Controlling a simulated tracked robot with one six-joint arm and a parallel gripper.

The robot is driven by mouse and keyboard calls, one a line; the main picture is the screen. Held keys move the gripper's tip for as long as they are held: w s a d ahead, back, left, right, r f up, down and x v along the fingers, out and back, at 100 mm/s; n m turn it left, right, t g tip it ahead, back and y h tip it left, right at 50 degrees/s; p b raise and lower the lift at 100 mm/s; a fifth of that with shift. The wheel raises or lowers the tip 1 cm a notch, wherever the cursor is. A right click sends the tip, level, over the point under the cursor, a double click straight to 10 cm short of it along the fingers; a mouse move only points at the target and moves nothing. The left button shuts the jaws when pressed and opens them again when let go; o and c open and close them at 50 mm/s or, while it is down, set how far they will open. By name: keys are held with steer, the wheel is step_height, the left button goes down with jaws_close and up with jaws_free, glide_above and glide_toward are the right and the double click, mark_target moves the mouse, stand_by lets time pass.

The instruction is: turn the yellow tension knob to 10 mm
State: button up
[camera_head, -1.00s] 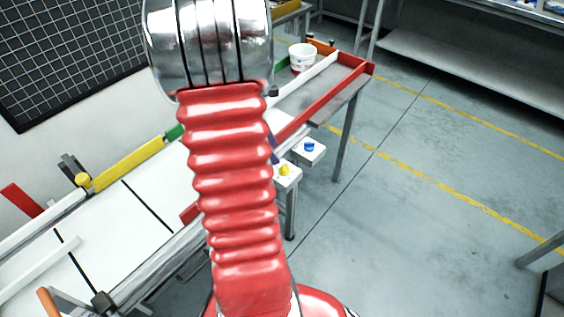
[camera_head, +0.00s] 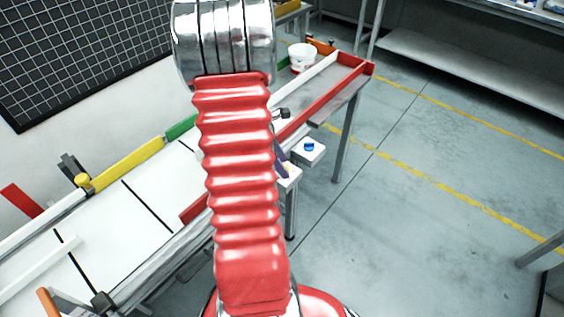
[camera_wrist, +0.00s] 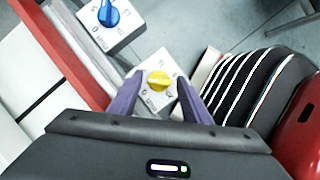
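The yellow tension knob (camera_wrist: 158,82) sits on a white box with dark scale marks (camera_wrist: 157,101) in the wrist view. Its raised grip lies roughly crosswise in the picture. The marks are too small to read, so the setting cannot be told. My gripper (camera_wrist: 160,75) is open, with one purple finger to each side of the knob in the picture. I see gaps between fingers and knob; their height above it cannot be told. In the head view one purple finger (camera_head: 281,163) shows by the white box (camera_head: 292,172), and the yellow knob is hidden.
A blue knob (camera_wrist: 108,14) on its own white box is close by, also seen in the head view (camera_head: 308,147). The white conveyor bed (camera_head: 130,207) with red, yellow and green rails runs along the left. A white bucket (camera_head: 301,58) stands farther back. Open floor lies right.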

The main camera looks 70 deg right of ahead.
steer(key=c, duration=0.9)
steer(key=shift+d, duration=0.1)
